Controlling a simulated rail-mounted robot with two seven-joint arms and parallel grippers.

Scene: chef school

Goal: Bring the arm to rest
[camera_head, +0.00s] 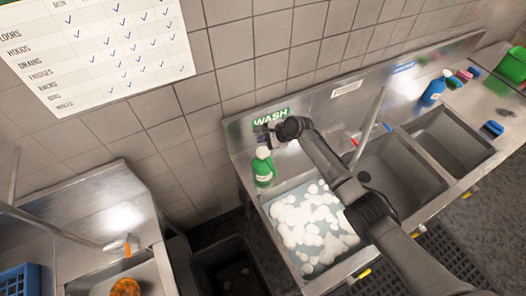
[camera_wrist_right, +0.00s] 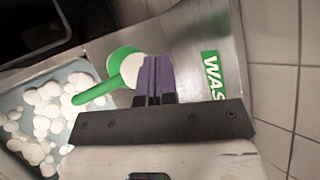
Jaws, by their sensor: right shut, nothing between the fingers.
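My right arm reaches in from the lower right of the head view, over the sink unit. My right gripper (camera_head: 262,134) is in front of the green WASH sign (camera_head: 271,118), above the sink's back ledge. In the right wrist view its purple fingers (camera_wrist_right: 154,80) are together with nothing between them. A green bottle with a white top (camera_head: 263,168) stands just below it on the ledge. In the wrist view the bottle (camera_wrist_right: 95,92) shows beside and partly behind the fingers; I cannot tell whether they touch. My left gripper is not in view.
A foam-filled basin (camera_head: 280,236) lies below the right gripper, with two empty basins to its right. A tap pipe (camera_head: 368,124) rises behind my right arm. A blue bottle (camera_head: 434,90), sponges and a green tub (camera_head: 513,64) stand farther right. A black bin (camera_head: 226,268) is on the floor.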

